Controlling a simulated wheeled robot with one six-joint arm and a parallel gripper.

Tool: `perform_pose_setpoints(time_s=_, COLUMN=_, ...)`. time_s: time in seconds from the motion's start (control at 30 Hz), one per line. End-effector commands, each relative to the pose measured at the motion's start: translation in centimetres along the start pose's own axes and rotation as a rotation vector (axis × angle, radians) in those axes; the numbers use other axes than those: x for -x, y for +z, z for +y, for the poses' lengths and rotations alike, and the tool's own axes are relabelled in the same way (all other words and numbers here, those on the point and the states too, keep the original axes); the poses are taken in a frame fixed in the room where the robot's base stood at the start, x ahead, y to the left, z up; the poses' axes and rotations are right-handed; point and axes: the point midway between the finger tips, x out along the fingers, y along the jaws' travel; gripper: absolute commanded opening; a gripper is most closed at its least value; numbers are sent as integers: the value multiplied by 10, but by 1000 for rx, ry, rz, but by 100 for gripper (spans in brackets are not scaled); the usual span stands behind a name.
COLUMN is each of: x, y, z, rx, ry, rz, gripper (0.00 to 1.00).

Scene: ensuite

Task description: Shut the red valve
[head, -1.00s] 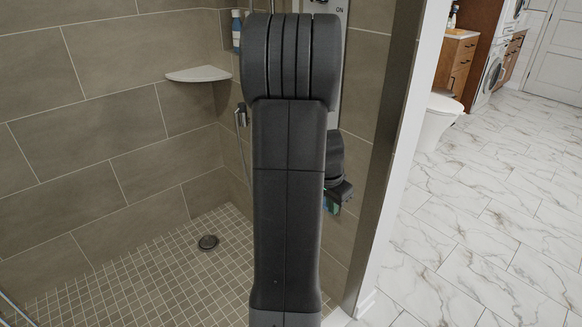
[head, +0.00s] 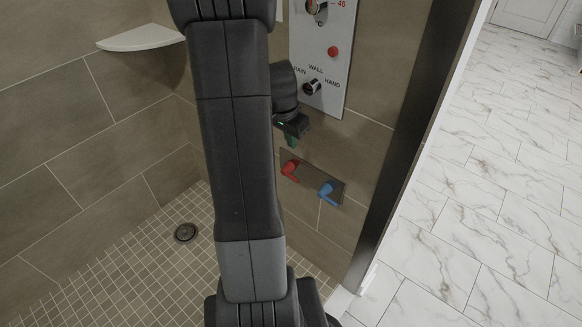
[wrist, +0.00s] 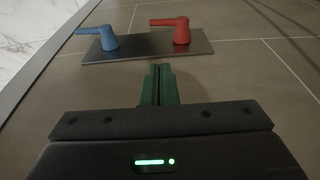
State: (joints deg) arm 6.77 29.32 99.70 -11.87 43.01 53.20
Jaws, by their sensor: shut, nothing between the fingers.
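The red valve (head: 291,169) is a red lever handle on a dark plate (head: 312,177) on the tiled shower wall. In the wrist view the red valve (wrist: 178,30) stands at the plate's right part, its lever pointing left. The blue valve (head: 328,191) sits beside it, and its lever also points left in the wrist view (wrist: 104,38). My gripper (head: 291,141) is just above the red valve in the head view, apart from it. In the wrist view its green fingers (wrist: 158,70) are together and empty, short of the plate's edge.
A white control panel (head: 322,60) with a red button and knobs is on the wall above the valves. A corner shelf (head: 140,38) is at the upper left. A dark frame post (head: 405,140) stands to the right. A drain (head: 186,233) lies in the shower floor.

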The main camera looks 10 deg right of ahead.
Motion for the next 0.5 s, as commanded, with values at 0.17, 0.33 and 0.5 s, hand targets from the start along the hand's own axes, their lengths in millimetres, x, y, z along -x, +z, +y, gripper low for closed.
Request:
perform_pose_setpoints(time_s=0.17, x=0, y=0, z=0, rx=0, ry=0, rz=0, gripper=0)
perform_pose_setpoints(time_s=0.33, x=-10, y=0, z=0, rx=0, ry=2, rz=-2, gripper=0)
perform_pose_setpoints(time_s=0.5, x=-39, y=1, z=1, rx=0, ry=4, rz=-3, gripper=0)
